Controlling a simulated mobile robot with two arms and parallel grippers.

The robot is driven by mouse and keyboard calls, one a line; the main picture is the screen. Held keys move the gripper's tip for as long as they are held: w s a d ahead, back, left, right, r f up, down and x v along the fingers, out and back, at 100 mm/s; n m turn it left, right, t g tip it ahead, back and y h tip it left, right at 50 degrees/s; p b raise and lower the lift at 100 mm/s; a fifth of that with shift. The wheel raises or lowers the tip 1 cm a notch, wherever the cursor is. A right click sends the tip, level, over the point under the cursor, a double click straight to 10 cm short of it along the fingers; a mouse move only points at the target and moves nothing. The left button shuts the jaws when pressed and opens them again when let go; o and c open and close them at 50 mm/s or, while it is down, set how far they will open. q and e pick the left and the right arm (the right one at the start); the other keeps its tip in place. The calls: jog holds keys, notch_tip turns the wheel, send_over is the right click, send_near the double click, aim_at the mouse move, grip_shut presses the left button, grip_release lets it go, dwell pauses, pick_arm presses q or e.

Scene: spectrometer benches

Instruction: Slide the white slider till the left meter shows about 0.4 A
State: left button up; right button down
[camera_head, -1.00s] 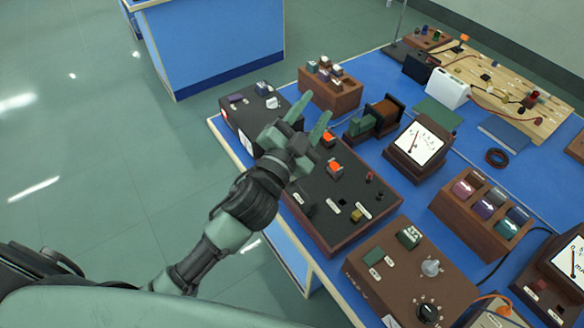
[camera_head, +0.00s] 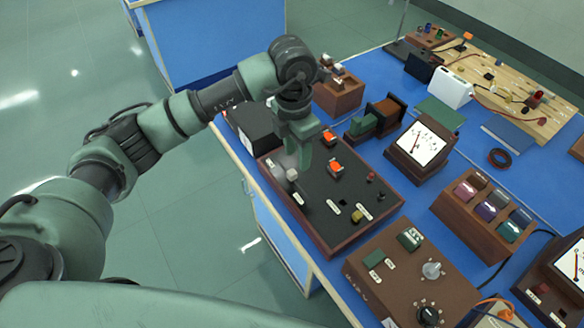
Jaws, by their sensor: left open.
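A white slider knob (camera_head: 292,174) stands at the left part of a black panel in a brown frame (camera_head: 330,232). My left gripper (camera_head: 292,163) points down over this part of the panel, with its fingers open right at the knob. I cannot tell whether they touch it. The left meter (camera_head: 421,143), with a white dial in a brown case, stands behind the panel to the right. Its scale and needle are too small to read surely. My right gripper is not in view.
Orange switches (camera_head: 335,168) sit on the panel close to my gripper. A brown control box with a dial (camera_head: 395,285) stands in front, and a rack of coloured blocks (camera_head: 478,222) to the right. A second meter (camera_head: 570,265) is at the right edge. Free floor lies left of the bench.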

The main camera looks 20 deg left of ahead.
aim_at(292, 172)
pick_arm(q)
jog(key=shift+w+a+y, duration=0.15)
jog(key=shift+a+y, duration=0.15)
jog(key=shift+a, duration=0.4)
jog(key=shift+f, duration=0.3)
notch_tip(292, 172, down, 7)
jog(key=shift+r+p, duration=0.1)
jog(key=shift+p, duration=0.8)
grip_shut()
